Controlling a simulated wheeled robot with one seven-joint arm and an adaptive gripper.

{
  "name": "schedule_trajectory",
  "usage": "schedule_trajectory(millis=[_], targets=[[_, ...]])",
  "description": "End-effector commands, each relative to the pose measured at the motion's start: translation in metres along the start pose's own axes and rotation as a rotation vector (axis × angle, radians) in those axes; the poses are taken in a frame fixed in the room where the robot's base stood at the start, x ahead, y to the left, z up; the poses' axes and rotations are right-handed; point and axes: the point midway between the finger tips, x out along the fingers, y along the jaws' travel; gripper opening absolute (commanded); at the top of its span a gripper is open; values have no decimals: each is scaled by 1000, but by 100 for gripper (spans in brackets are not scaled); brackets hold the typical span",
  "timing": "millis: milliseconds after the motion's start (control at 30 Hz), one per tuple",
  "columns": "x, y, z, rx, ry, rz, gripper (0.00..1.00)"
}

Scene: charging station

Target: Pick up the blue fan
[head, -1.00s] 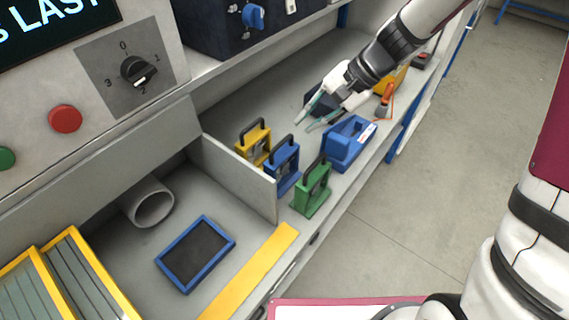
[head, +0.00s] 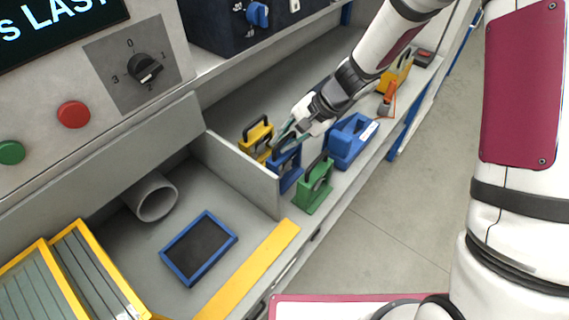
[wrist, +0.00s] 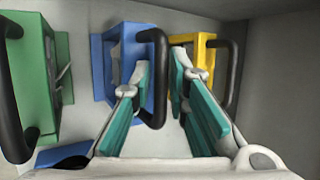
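The blue fan (head: 291,176) stands upright on the grey bench, between a yellow fan and a green fan. In the wrist view, the blue fan (wrist: 98,65) has a square blue frame and a black looped handle. My gripper (head: 284,141) is at the top of the blue fan and partly hides its handle in the head view. In the wrist view, my gripper (wrist: 159,72) is open, with its teal-padded fingers apart and the black handle showing between them. I cannot tell whether either finger touches the handle.
The green fan (head: 315,191) stands close in front and the yellow fan (head: 256,133) close behind. A blue device (head: 350,140) sits to the right. A grey divider (head: 238,172) is just left of the fans. A blue-framed tray (head: 182,268) lies beyond it.

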Motion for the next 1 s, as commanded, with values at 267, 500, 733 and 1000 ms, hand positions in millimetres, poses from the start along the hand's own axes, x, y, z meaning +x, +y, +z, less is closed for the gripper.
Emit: schedule_trajectory(millis=[267,500,733,1000], targets=[[0,0,0,0,0,0,0],[-1,0,0,-1,1,-1,0],[-8,-6,2,-2,3,-3,0],[-47,-32,16,-5,3,-4,0]])
